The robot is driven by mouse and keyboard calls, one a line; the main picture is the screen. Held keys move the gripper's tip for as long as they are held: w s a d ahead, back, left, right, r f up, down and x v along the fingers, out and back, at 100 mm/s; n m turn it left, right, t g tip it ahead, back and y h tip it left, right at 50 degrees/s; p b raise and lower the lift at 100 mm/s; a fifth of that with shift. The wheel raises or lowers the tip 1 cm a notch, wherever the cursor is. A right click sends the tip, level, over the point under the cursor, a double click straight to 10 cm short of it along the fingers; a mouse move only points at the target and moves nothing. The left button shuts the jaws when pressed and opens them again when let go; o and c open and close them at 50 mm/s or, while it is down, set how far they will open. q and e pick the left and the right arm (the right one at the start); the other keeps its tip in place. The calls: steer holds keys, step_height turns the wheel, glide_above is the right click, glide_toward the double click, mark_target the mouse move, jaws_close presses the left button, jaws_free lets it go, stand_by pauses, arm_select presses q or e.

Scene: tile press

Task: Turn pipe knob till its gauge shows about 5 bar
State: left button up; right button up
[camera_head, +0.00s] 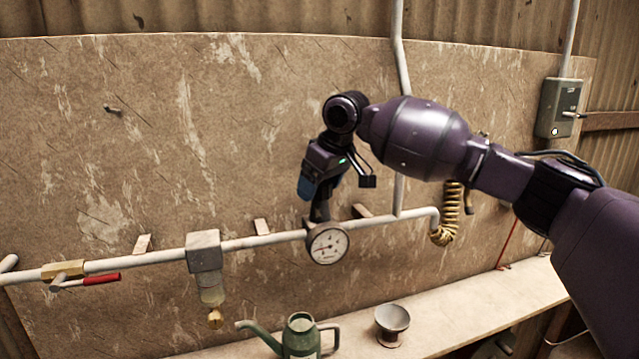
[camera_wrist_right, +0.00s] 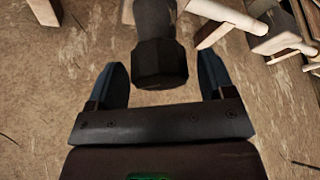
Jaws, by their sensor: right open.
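The pipe knob is a dark, faceted knob (camera_head: 320,211) on a short stem above the white pipe, just over the gauge. The round white gauge (camera_head: 327,243) hangs at the pipe; its needle seems to point left, but the numbers are too small to read. My right gripper (camera_head: 318,187) points down at the knob from above. In the right wrist view the knob (camera_wrist_right: 160,65) stands between the two blue fingers of my right gripper (camera_wrist_right: 162,85), with a gap on each side. The fingers are open and hold nothing. My left gripper is out of view.
The white pipe (camera_head: 262,241) runs along the worn wall panel. It carries a red-handled valve (camera_head: 101,279) and a filter block (camera_head: 204,251) at left. A coiled hose (camera_head: 447,214) hangs at right. A green watering can (camera_head: 300,336) and a grey bowl (camera_head: 392,321) stand below.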

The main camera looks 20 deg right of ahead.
steer(key=c, duration=0.9)
steer(key=shift+c, duration=0.2)
